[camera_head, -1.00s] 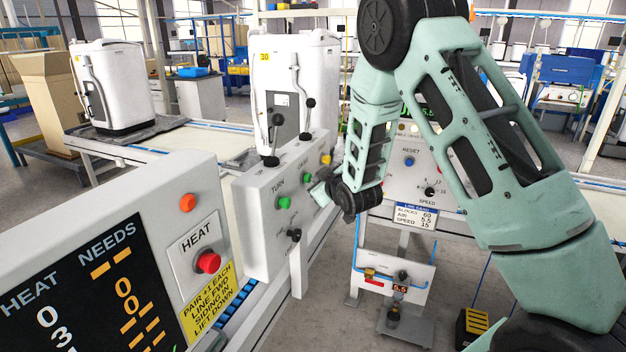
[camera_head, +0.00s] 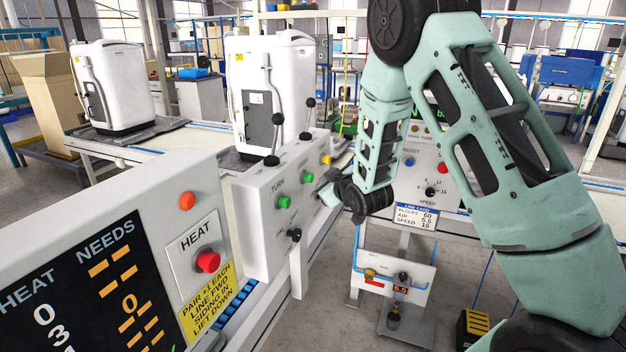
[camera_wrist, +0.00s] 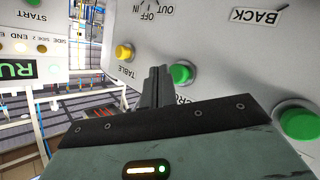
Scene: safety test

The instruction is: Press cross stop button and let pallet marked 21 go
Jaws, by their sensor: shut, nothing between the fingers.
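The control box (camera_head: 262,225) carries levers, green buttons and a yellow button (camera_head: 327,160). In the wrist view a green button (camera_wrist: 181,73) sits just right of my gripper (camera_wrist: 157,72), with a partly covered label beginning "CRO". My gripper is shut and empty, its tips beside that button; I cannot tell whether they touch the panel. In the head view my gripper (camera_head: 324,199) is at the box's right end. A white appliance (camera_head: 268,88) stands on a dark pallet (camera_head: 232,163) behind the box; its yellow tag is too small to read. Another appliance (camera_head: 108,85) stands further left on another dark pallet (camera_head: 165,128).
A HEAT panel (camera_head: 190,262) with a red button (camera_head: 207,262) and a number board (camera_head: 95,290) fills the lower left. In the wrist view a yellow TABLE button (camera_wrist: 124,52) and another green button (camera_wrist: 299,122) flank the fingers. A RESET/SPEED panel (camera_head: 432,170) stands behind my arm.

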